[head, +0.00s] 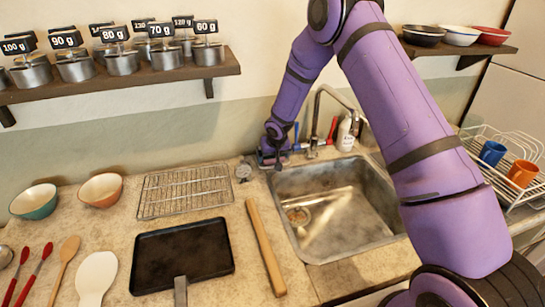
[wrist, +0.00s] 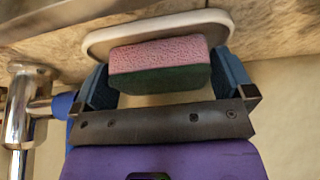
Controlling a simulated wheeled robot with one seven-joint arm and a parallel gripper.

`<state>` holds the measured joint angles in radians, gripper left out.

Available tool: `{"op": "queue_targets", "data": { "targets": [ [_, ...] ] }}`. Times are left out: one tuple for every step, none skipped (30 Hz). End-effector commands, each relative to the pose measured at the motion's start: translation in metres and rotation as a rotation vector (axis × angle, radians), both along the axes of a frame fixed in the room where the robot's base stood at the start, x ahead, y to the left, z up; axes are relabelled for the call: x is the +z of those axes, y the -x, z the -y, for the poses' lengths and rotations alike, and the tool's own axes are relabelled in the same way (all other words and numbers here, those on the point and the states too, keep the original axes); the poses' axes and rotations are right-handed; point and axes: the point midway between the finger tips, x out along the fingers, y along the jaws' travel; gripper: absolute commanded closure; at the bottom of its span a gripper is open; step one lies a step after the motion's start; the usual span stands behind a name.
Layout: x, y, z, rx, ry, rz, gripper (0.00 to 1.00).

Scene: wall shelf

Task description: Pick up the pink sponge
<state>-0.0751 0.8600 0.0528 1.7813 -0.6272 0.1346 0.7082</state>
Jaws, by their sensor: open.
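My gripper (wrist: 168,88) is open, with one dark finger on each side of the sponge. The right finger is close to the sponge's end, and a small gap shows on the left; I cannot tell whether either touches. In the head view my gripper (head: 272,158) is at the back of the counter, left of the faucet, and largely hides the sponge.
The metal sink (head: 345,205) lies right of my gripper. The faucet (head: 316,125) and a white soap bottle (head: 346,133) stand behind it. The shelf with weights (head: 120,85) hangs above left.

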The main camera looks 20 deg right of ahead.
Motion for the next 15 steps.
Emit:
{"op": "queue_targets", "data": {
  "targets": [
    [0.0001, 0.0001, 0.0001, 0.000, 0.000, 0.000, 0.07],
    [0.0001, 0.0000, 0.0000, 0.000, 0.000, 0.000, 0.14],
    [0.0001, 0.0001, 0.0001, 0.000, 0.000, 0.000, 0.23],
    [0.0001, 0.0000, 0.0001, 0.000, 0.000, 0.000, 0.30],
    [0.0001, 0.0001, 0.0000, 0.000, 0.000, 0.000, 0.32],
    [0.0002, 0.0001, 0.0001, 0.000, 0.000, 0.000, 0.32],
    [0.0001, 0.0001, 0.0001, 0.000, 0.000, 0.000, 0.33],
    [0.0001, 0.0002, 0.0000, 0.000, 0.000, 0.000, 0.33],
    [0.0002, 0.0001, 0.0001, 0.000, 0.000, 0.000, 0.33],
    [0.0002, 0.0001, 0.0001, 0.000, 0.000, 0.000, 0.33],
    [0.0001, 0.0002, 0.0001, 0.000, 0.000, 0.000, 0.33],
    [0.0001, 0.0002, 0.0001, -0.001, 0.000, 0.000, 0.33],
    [0.0002, 0.0001, 0.0001, -0.001, 0.000, 0.000, 0.33],
    [0.0003, 0.0001, 0.0001, -0.001, 0.000, 0.000, 0.33],
    [0.0006, 0.0001, 0.0001, -0.001, 0.000, 0.000, 0.33]
  ]
}}
